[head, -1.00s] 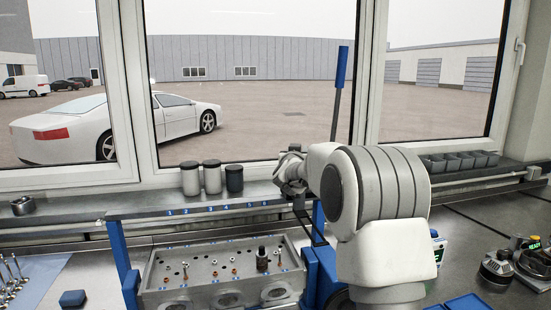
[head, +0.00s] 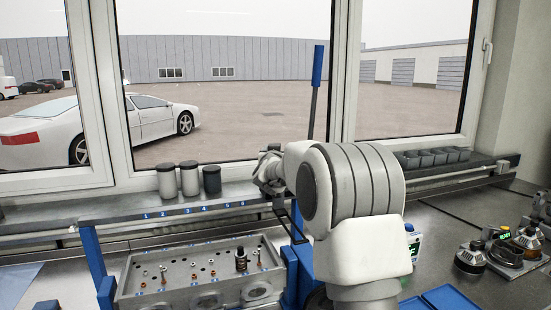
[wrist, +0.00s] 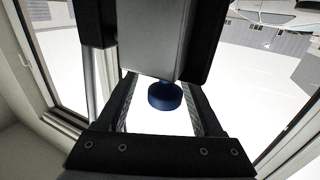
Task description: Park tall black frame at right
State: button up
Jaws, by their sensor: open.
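A thin dark frame (head: 303,236) shows below the end of my arm in the head view, at the right end of the engine head. A tall dark rod with a blue handle (head: 318,66) rises upright behind my arm. My arm hides whether rod and frame join. My gripper (head: 267,172) is beside them, partly hidden at the sill. In the wrist view my gripper (wrist: 160,112) is open, with black fingers spread. A round blue knob (wrist: 165,97) shows between them, apart from both. A grey block (wrist: 165,38) flanked by black parts covers the top centre; I cannot tell what it belongs to.
The engine head (head: 205,283) sits between blue stand posts. Three lidded jars (head: 190,180) stand on the numbered shelf. Grey bins (head: 432,157) line the right sill. Dark round tools (head: 473,257) stand at the right. Bare grey bench (head: 435,222) lies between.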

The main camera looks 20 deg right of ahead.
jog(key=b+v, duration=0.1)
jog(key=v, duration=1.6)
jog(key=shift+b, duration=0.35)
jog(key=s+a+f+n+g+y, duration=0.4)
jog(key=s+a+y, duration=0.4)
jog(key=s, duration=0.5)
jog(key=s+f+g, duration=0.3)
jog(key=s+f, duration=0.2)
jog(key=s, duration=0.5)
jog(key=s+f+g+h, duration=0.1)
jog(key=s+f+g, duration=0.3)
jog(key=s, duration=0.7)
jog(key=shift+s+d+f+p, duration=0.25)
jog(key=shift+f+p, duration=0.1)
jog(key=shift+f, duration=0.2)
